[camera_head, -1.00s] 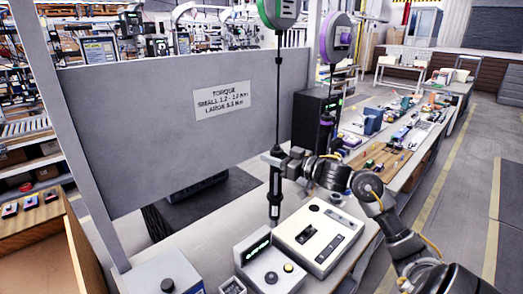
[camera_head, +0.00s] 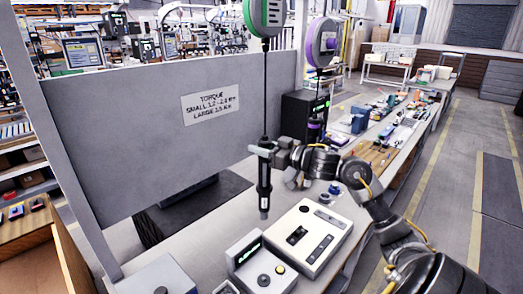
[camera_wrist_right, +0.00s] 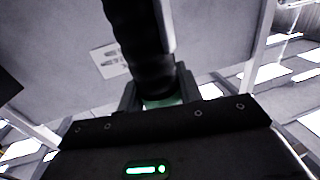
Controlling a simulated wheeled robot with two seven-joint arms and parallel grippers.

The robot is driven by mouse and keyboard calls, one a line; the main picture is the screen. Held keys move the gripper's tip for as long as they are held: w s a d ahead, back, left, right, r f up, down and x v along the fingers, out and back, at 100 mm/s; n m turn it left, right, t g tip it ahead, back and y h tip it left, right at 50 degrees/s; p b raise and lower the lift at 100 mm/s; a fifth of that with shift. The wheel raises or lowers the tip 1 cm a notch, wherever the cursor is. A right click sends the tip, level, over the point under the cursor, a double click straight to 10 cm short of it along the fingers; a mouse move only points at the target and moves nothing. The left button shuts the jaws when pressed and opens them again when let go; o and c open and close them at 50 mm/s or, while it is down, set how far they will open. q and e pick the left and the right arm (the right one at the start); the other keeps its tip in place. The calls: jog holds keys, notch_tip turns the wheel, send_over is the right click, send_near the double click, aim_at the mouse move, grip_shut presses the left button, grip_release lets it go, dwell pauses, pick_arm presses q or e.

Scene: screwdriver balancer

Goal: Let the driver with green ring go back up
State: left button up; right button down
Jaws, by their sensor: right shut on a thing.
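The black driver (camera_head: 264,188) hangs upright on a cable below the green balancer reel (camera_head: 265,14). My right gripper (camera_head: 265,149) is shut around the driver's upper end. In the right wrist view the driver's black body (camera_wrist_right: 140,42) stands between the fingers, with a bit of green ring (camera_wrist_right: 160,102) showing at the grip. The driver's tip is above the bench, apart from the boxes below. My left gripper is not in view.
A second driver (camera_head: 314,130) with purple hangs under a purple reel (camera_head: 322,42) to the right. A light box with dark slots (camera_head: 318,232) and a box with a green display (camera_head: 258,262) stand on the bench below. A grey panel (camera_head: 140,130) stands behind.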

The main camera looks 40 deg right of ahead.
jog(key=c, duration=0.8)
grip_release()
jog(key=shift+f, duration=0.15)
jog(key=shift+c, duration=0.2)
jog(key=o, duration=0.8)
jog(key=shift+o, duration=0.2)
